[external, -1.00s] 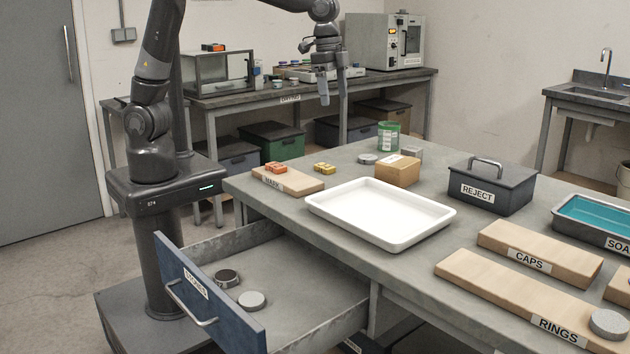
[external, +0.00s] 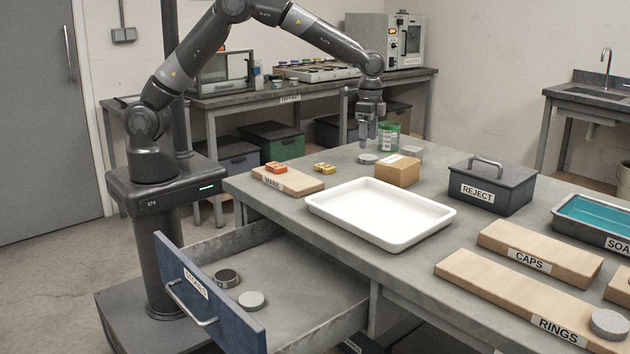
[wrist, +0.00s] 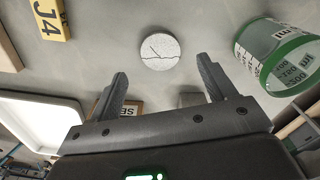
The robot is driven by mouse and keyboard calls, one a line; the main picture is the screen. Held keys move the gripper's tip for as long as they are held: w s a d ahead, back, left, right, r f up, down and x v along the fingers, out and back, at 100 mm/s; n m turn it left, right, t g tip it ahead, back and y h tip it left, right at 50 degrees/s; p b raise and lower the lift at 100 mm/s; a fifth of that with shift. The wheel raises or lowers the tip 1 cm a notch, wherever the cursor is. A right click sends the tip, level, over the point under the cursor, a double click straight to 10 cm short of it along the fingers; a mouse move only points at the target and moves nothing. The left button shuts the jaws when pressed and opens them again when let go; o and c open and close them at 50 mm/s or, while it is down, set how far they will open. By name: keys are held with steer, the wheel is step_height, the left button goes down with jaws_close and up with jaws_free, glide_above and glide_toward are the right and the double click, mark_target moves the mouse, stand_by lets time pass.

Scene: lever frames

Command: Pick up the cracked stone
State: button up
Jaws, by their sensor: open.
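The cracked stone (wrist: 160,52) is a pale grey, speckled round disc with a dark crack line across it. It lies flat on the workbench and shows in the external view (external: 367,159) beside the green jar. My gripper (wrist: 162,76) is open and empty, its two fingers apart, pointing toward the stone in the wrist view. In the external view my gripper (external: 368,143) hangs above the bench, just over the stone and apart from it as far as I can tell.
A green-banded jar (external: 388,137) stands close to the stone's right. A small grey block (external: 412,153) and a cardboard box (external: 398,172) are nearby. A white tray (external: 380,240) lies in front.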

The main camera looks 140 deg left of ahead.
mark_target(368, 157)
step_height(368, 157, down, 5)
steer(key=shift+w+a+f, duration=0.1)
steer(key=shift+f, duration=0.05)
steer(key=c, duration=1.1)
